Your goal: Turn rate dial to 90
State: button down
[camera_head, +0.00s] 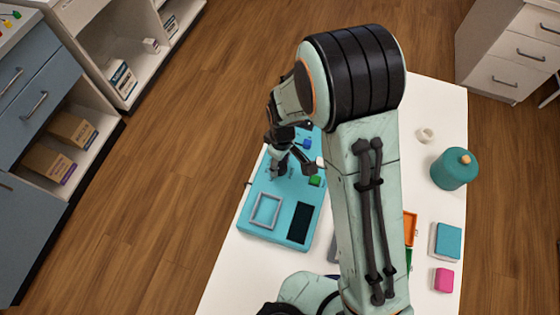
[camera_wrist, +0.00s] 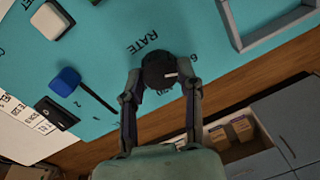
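The rate dial (camera_wrist: 157,69) is a round black knob with a white pointer mark towards the right in the wrist view. It sits on a teal panel (camera_wrist: 100,15), which also shows in the head view (camera_head: 256,231). The upside-down word RATE is printed beside it, with scale figures partly hidden. My gripper (camera_wrist: 163,82) is around the dial, one finger on each side. A small gap shows at the right finger; contact on the left is unclear. In the head view my gripper (camera_head: 291,164) is low over the panel, and the dial is hidden.
A blue knob (camera_wrist: 66,80), a black switch (camera_wrist: 56,113) and a white button (camera_wrist: 50,20) are nearby on the panel. A grey frame (camera_head: 266,210) and a dark screen (camera_head: 300,222) lie nearer its front. A teal canister (camera_head: 455,170) stands on the white table's right side.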

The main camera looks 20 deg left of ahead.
jog(key=shift+m, duration=0.3)
jog(key=m, duration=0.3)
jog(key=shift+d+m, duration=0.1)
jog(key=shift+m, duration=2.4)
jog(key=c, duration=0.7)
grip_release()
jog(key=shift+r, duration=0.1)
